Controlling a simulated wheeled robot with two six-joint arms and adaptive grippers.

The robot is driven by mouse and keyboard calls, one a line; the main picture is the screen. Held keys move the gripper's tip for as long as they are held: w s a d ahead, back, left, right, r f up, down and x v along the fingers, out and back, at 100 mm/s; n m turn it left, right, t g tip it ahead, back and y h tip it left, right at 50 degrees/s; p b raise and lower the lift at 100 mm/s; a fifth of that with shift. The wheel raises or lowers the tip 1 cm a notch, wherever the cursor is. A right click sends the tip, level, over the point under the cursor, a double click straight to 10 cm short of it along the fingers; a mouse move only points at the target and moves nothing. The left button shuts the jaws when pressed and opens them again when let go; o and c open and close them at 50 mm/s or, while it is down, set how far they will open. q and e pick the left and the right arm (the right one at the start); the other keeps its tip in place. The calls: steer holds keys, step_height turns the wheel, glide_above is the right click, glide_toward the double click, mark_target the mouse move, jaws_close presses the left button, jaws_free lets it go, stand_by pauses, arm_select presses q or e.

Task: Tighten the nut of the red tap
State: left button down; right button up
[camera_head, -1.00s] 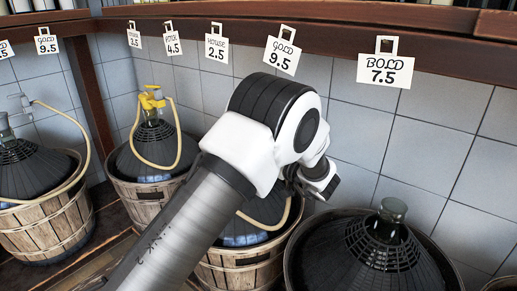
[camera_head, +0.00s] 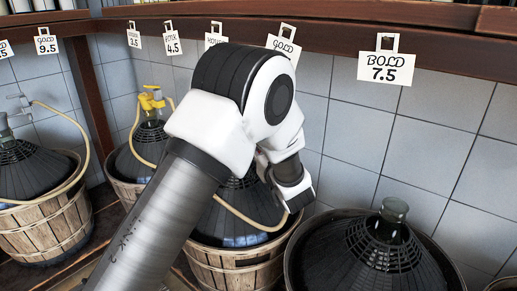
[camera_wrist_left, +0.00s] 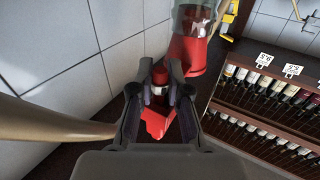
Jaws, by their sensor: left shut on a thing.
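In the left wrist view, my left gripper (camera_wrist_left: 160,84) is shut on a small red ribbed part of the red tap, which looks like its nut (camera_wrist_left: 160,76). More of the red tap (camera_wrist_left: 158,122) shows between and below the fingers. A red collar (camera_wrist_left: 192,54) with a clear glass piece above it is just beyond. In the head view, my left arm covers the tap, and the fingers are hidden. The demijohn (camera_head: 236,225) behind the arm stands in a wooden basket (camera_head: 235,268). My right gripper is not in view.
A demijohn with a yellow tap (camera_head: 151,99) stands at the left, another at far left. An open-necked demijohn (camera_head: 390,240) stands at right. A pale hose (camera_wrist_left: 60,118) passes close to the gripper. A tiled wall (camera_head: 430,150) is behind, with a bottle shelf (camera_wrist_left: 265,120) to one side.

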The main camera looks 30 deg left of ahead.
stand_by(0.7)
arm_select(q)
steer(key=c, duration=1.1)
jaws_free()
steer(key=v, duration=0.7)
steer(key=shift+d, duration=0.3)
steer(key=shift+s+a, duration=0.1)
steer(key=shift+s, duration=0.05)
